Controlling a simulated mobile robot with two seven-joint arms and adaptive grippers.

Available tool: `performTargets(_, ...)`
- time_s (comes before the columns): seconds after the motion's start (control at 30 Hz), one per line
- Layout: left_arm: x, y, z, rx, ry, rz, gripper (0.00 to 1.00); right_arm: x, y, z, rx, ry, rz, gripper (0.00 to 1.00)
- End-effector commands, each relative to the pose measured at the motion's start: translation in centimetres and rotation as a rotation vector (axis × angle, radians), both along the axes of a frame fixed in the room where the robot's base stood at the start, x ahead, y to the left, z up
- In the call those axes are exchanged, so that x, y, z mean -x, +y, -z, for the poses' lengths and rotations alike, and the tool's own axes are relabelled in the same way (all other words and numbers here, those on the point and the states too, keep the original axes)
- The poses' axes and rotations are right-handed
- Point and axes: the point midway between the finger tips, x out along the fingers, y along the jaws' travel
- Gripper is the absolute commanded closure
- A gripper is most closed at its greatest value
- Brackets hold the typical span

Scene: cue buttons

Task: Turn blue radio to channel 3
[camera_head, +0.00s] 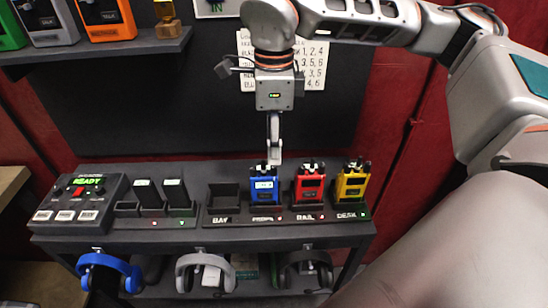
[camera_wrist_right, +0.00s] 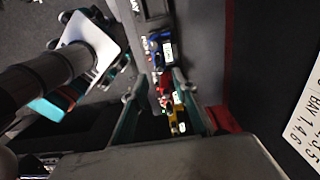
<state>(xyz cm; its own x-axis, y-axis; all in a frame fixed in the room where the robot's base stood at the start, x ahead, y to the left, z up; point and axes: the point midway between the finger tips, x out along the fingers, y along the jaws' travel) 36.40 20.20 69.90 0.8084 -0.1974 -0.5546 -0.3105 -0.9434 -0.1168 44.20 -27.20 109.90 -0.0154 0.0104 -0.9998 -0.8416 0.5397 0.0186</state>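The blue radio (camera_head: 263,190) stands upright in the desk rack, left of the red radio (camera_head: 309,187) and yellow radio (camera_head: 351,186). Its knobs are partly hidden behind my right gripper (camera_head: 274,150), which points down just above it. In the right wrist view the blue radio (camera_wrist_right: 157,48) lies beyond the fingertips, with the red radio (camera_wrist_right: 163,88) and yellow radio (camera_wrist_right: 178,120) between the fingers in the picture. The fingers of my right gripper (camera_wrist_right: 155,88) are apart with nothing held. I cannot tell whether they touch a knob. My left gripper is in neither view.
An empty rack slot (camera_head: 224,197) is left of the blue radio. A control box reading READY (camera_head: 80,200) stands at the left. Headsets, including a blue one (camera_head: 108,268), hang below the desk. A shelf (camera_head: 100,50) with more radios is upper left; a paper list (camera_head: 312,78) hangs behind my arm.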

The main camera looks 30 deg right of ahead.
Motion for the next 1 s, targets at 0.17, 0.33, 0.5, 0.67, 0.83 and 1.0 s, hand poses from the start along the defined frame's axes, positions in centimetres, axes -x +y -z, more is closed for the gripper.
performTargets(0.17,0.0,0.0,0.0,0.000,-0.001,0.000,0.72,-0.2,0.0,-3.7,0.000,-0.005,0.001,0.72)
performTargets(0.33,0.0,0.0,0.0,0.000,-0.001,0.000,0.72,-0.1,0.0,-6.0,0.000,-0.001,0.001,0.72)
performTargets(0.5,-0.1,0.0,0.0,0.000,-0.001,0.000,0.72,-0.1,-0.1,-7.0,-0.001,-0.001,0.000,0.72)
performTargets(0.67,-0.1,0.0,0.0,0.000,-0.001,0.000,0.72,-0.1,-0.1,-7.1,-0.001,0.001,0.000,0.72)
performTargets(0.83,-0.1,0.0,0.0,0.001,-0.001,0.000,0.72,-0.1,-0.1,-7.0,-0.001,0.001,0.000,0.72)
performTargets(1.0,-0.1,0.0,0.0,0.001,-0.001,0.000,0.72,-0.1,-0.1,-7.0,-0.001,0.001,0.000,0.72)
